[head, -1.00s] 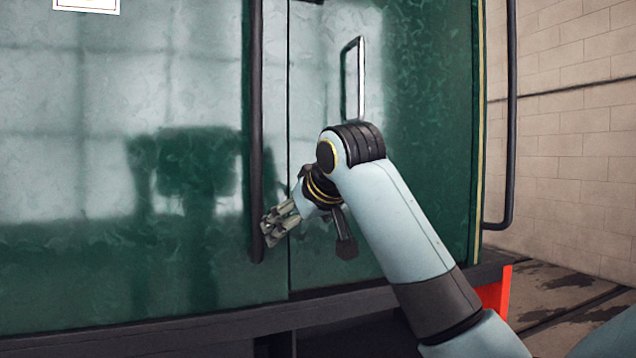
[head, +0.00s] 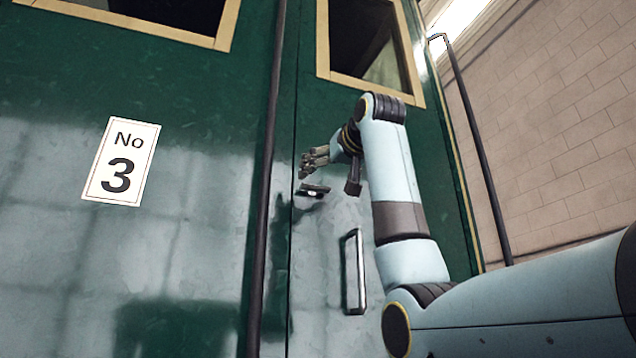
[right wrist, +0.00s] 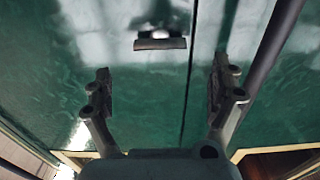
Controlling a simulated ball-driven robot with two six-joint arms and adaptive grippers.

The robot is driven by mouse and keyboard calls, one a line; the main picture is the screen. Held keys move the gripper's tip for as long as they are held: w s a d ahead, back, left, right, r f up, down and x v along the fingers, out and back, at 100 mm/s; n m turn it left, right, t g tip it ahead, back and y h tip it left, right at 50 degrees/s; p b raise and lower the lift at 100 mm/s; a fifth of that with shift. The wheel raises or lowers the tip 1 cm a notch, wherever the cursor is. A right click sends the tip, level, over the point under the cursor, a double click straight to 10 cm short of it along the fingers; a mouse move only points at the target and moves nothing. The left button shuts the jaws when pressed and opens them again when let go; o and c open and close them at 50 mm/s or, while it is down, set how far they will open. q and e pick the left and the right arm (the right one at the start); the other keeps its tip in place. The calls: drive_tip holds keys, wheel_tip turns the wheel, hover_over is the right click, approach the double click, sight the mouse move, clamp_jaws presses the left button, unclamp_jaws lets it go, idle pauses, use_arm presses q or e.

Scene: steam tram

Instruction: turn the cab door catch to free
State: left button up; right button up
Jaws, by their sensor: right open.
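The cab door (head: 335,245) is green and glossy, with a dark seam along its left edge. The door catch (head: 313,191) is a small dark bar on a bright round boss, close to the seam. In the right wrist view the catch (right wrist: 160,41) lies across the picture, level, ahead of the gap between the fingers. My right gripper (head: 313,162) is just above the catch in the head view, open and empty, apart from it. Its spread fingers also show in the right wrist view (right wrist: 165,95). My left gripper is not in view.
A long metal door handle (head: 355,272) is below the catch. A dark vertical handrail (head: 265,200) runs left of the seam, and another rail (head: 475,150) stands at the right. A "No 3" plate (head: 121,161) and framed windows (head: 370,40) are on the tram side.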

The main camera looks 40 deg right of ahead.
sight(305, 191)
drive_tip(key=p+x, duration=0.1)
drive_tip(key=x, duration=0.5)
drive_tip(key=shift+w, duration=0.3)
drive_tip(key=shift+c, duration=0.4)
drive_tip(key=c, duration=1.6)
drive_tip(key=shift+c, duration=0.2)
